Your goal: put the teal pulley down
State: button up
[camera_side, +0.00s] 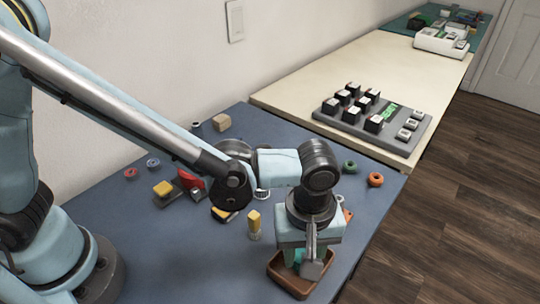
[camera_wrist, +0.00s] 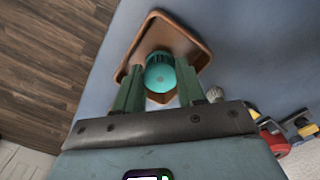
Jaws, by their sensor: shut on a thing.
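The teal pulley (camera_wrist: 160,75) sits between the two green fingers of my gripper (camera_wrist: 160,66) in the wrist view, and the gripper is shut on it. A brown tray (camera_wrist: 194,40) with raised rims lies beyond the pulley in that view. In the side view my gripper (camera_side: 304,260) points down over the same tray (camera_side: 280,283), near the front of the blue table. Only a little teal shows there between the fingers. I cannot tell whether the pulley touches the tray floor.
A yellow-topped piece (camera_side: 254,224) stands just left of my gripper. Blue table (camera_side: 180,270) left of the tray is clear.

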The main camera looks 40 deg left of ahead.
jog(key=shift+f, duration=0.6)
jog(key=shift+f, duration=0.1)
jog(key=o, duration=0.8)
notch_tip(320, 180, up, 12)
jog(key=a+m+t, duration=0.7)
jog(key=a+m, duration=0.2)
jog(key=a, duration=1.8)
jog(key=shift+w+a+r, duration=0.2)
jog(key=shift+w+a, duration=0.1)
jog(key=shift+a, duration=0.05)
